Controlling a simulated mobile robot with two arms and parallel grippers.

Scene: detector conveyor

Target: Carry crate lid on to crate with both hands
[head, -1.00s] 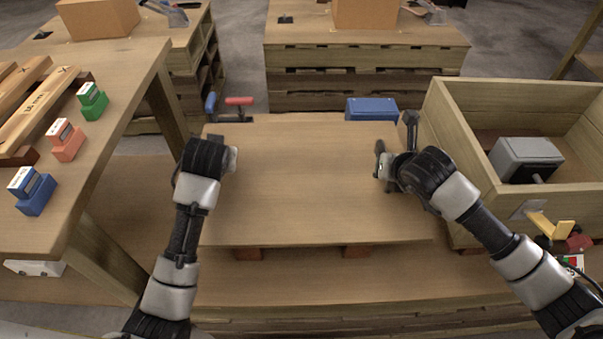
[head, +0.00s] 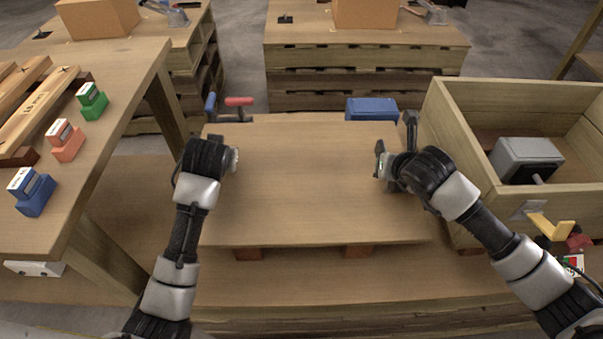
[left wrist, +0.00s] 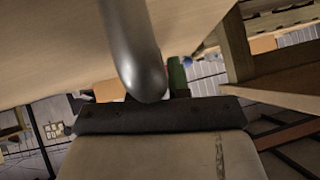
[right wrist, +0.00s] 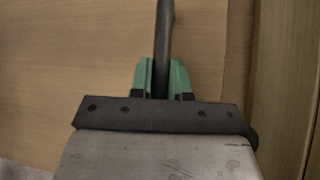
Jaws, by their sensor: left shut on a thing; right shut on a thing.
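The crate lid (head: 305,185) is a flat wooden panel lying level in the middle of the head view, on reddish-brown blocks (head: 247,254). My left gripper (head: 233,160) is shut at the lid's left side; the left wrist view shows the lid (left wrist: 60,45) close beside its fingers. My right gripper (head: 384,166) is shut at the lid's right side, on what looks like a dark handle (right wrist: 163,45) between green finger pads. The left hand hides what its fingers hold. The open wooden crate (head: 462,165) stands right of the lid with a grey box-shaped device (head: 525,160) inside.
A table (head: 100,150) at left holds blue, orange and green stamp-like blocks (head: 66,140). A blue case (head: 371,109) and red and blue handled tools (head: 239,101) lie behind the lid. A yellow-handled item (head: 550,227) is at the crate's front.

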